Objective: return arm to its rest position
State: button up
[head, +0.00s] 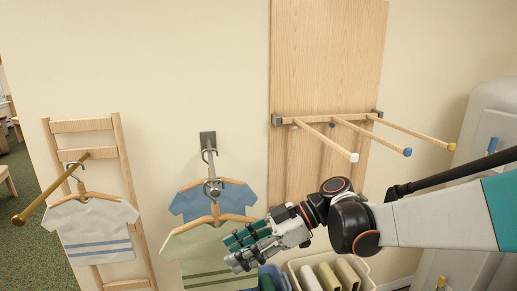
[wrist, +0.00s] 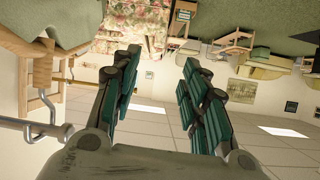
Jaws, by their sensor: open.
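My gripper (head: 236,247) is at the lower middle of the head view, in front of the green shirt. In the wrist view my gripper (wrist: 157,75) has its two teal-padded fingers spread apart with nothing between them. My arm reaches in from the right edge of the head view. A green shirt (head: 195,252) and a blue shirt (head: 211,201) hang on wooden hangers from a wall hook (head: 208,142). My gripper overlaps the green shirt's right side in the picture; I cannot tell whether they touch.
A white striped shirt (head: 95,229) hangs on a brass rod (head: 50,190) by a wooden ladder rack (head: 121,150). Three pegs with coloured tips stick out from a wooden panel (head: 330,60). A cream bin (head: 366,276) with rolled cloths stands below my arm. A pale rounded appliance (head: 488,115) is at right.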

jog(key=s+d+f+m+t+h, duration=0.2)
jog(key=s+d+m+t+h, duration=0.2)
jog(key=d+m, duration=0.5)
jog(key=s+d+f+m+t+h, duration=0.2)
jog(key=s+d+m+t+h, duration=0.3)
jog(key=d, duration=1)
jog(key=s+m+h, duration=0.3)
jog(key=m, duration=0.2)
jog(key=shift+m+t+h, duration=0.3)
jog(key=shift+h, duration=0.1)
